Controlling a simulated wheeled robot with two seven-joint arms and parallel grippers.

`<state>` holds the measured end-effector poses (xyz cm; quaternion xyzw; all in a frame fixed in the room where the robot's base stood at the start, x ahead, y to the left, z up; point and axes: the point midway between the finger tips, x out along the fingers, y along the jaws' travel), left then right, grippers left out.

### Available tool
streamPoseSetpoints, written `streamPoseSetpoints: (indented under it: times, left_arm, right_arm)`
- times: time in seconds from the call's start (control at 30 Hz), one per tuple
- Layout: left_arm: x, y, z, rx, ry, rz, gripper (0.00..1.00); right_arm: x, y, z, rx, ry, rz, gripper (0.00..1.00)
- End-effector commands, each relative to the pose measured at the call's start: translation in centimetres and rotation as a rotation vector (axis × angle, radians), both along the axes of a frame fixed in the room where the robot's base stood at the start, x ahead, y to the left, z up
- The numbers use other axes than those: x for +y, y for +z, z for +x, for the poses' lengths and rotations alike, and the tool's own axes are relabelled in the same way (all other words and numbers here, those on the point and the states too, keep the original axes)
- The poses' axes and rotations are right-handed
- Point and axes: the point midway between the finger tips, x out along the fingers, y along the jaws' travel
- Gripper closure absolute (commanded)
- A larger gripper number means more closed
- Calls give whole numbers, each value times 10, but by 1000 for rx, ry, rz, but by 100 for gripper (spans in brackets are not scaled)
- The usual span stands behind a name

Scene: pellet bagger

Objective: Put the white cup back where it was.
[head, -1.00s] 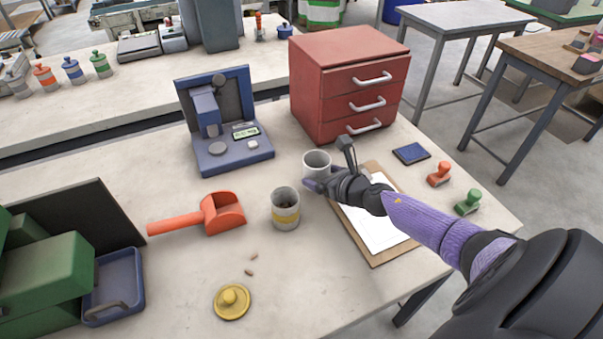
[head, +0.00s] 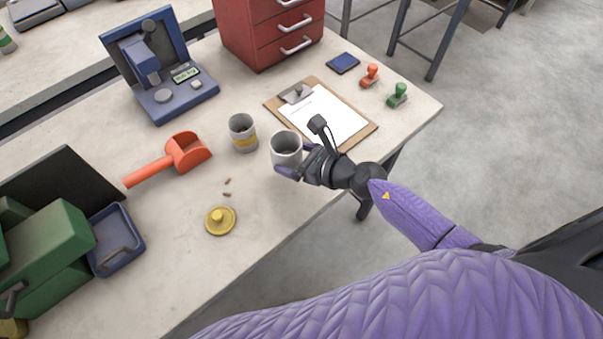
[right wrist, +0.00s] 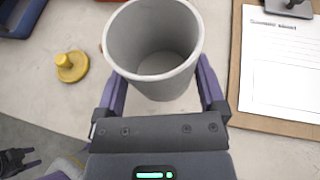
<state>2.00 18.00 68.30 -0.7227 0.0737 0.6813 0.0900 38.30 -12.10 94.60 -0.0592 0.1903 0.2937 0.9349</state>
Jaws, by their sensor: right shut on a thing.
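The white cup (head: 286,146) is held upright, its open mouth facing up, near the front edge of the table. My right gripper (head: 290,168) is shut on it. In the right wrist view the cup (right wrist: 154,45) sits between the two purple fingers (right wrist: 160,90) and looks empty inside. I cannot tell whether its base is clear of the table. A dark jaw-like part, seemingly my left gripper (right wrist: 16,161), shows small at the lower left of the right wrist view; its opening is unclear.
A clipboard (head: 272,103) lies behind to the right, and an orange scoop (head: 186,152) and yellow lid (head: 219,220) to the left. Small pellets (head: 227,187) lie near the lid.

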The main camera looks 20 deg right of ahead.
Motion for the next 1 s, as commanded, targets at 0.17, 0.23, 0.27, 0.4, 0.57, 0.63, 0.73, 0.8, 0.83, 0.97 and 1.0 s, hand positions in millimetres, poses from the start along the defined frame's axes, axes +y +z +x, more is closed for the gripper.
streamPoseSetpoints:
  times: [0.17, 0.23, 0.27, 0.4, 0.57, 0.63, 0.73, 0.8, 0.83, 0.97, 1.0]
  left_arm:
    - [-2, -38, -4, 11, 0, -4, 41]
    - [-3, -46, -5, 14, 1, -5, 41]
    - [-3, -48, -5, 15, 1, -6, 41]
    - [-4, -46, -4, 11, -1, -9, 41]
    - [-4, -46, -3, 7, -2, -8, 41]
    - [-4, -49, -3, 8, -2, -8, 41]
    - [-2, -48, -3, 7, -3, -4, 41]
    - [0, -47, -3, 8, -4, -2, 41]
    - [1, -47, -3, 8, -4, -1, 41]
    - [1, -45, -3, 7, -3, 1, 41]
    - [1, -42, -3, 7, -3, 1, 41]
  right_arm:
    - [0, -46, 0, 4, -2, 3, 75]
    - [0, -57, 0, 3, -2, 2, 75]
    - [0, -60, 0, 1, -2, 2, 75]
    - [-1, -59, 0, -1, -2, 0, 75]
    - [-1, -58, 0, -1, -2, 0, 75]
    - [-1, -61, 0, -1, -1, 0, 75]
    - [-1, -60, 0, -1, -1, 0, 0]
    - [-1, -60, 0, -1, -1, 0, 0]
    - [-1, -60, 0, -1, -1, 0, 0]
    - [-1, -58, 0, -1, -2, 0, 0]
    - [-1, -54, 0, -1, -2, 0, 0]
